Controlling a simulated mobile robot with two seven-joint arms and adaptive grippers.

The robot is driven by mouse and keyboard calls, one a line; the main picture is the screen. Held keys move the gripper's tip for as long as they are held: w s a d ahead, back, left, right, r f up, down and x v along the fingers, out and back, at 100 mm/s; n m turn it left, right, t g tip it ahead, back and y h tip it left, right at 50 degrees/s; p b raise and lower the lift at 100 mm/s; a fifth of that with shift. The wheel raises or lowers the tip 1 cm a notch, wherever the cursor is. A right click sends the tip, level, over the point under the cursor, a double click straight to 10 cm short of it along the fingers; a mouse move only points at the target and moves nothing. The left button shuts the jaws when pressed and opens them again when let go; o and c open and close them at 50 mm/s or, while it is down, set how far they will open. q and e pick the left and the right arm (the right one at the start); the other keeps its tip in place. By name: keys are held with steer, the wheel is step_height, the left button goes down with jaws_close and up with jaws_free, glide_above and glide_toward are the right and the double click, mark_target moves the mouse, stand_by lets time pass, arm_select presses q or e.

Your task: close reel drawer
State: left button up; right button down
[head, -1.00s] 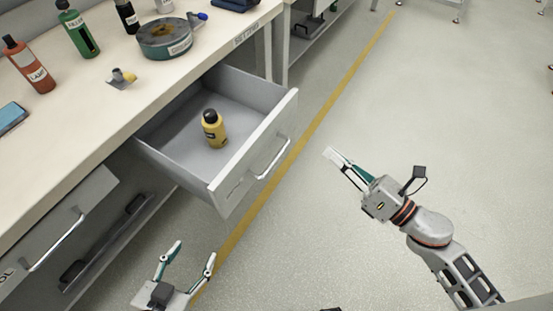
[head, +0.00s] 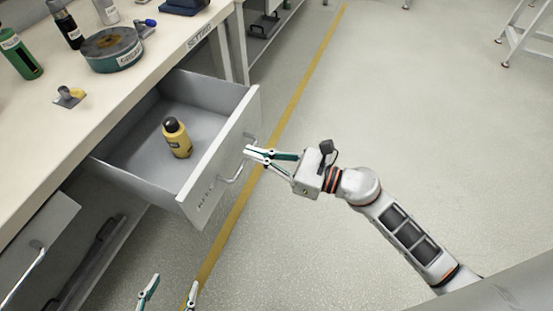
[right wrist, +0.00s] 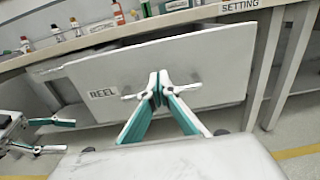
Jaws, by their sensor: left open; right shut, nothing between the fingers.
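The reel drawer (head: 222,158) stands pulled out from the bench, a grey box with a bar handle (head: 236,172) on its front. A yellow bottle with a black cap (head: 177,138) stands inside it. In the right wrist view the drawer front (right wrist: 200,68) carries a REEL label (right wrist: 103,93). My right gripper (head: 248,152) is shut and empty, its fingertips at the drawer front near the handle; I cannot tell whether they touch. It also shows in the right wrist view (right wrist: 158,90), covering the middle of the front. My left gripper (head: 170,290) is open and empty below the drawer.
Another drawer (head: 35,245) with a handle is at lower left. Open floor with a yellow line (head: 290,105) lies to the right.

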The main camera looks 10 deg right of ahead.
mark_target(231, 147)
steer(key=x, duration=0.3)
steer(key=shift+a+f, duration=0.1)
arm_select(q)
steer(key=shift+s+a+f, duration=0.15)
steer(key=shift+s+f, duration=0.05)
steer(key=shift+s, duration=0.2)
steer(key=shift+w+r, duration=0.1)
steer(key=shift+w, duration=0.1)
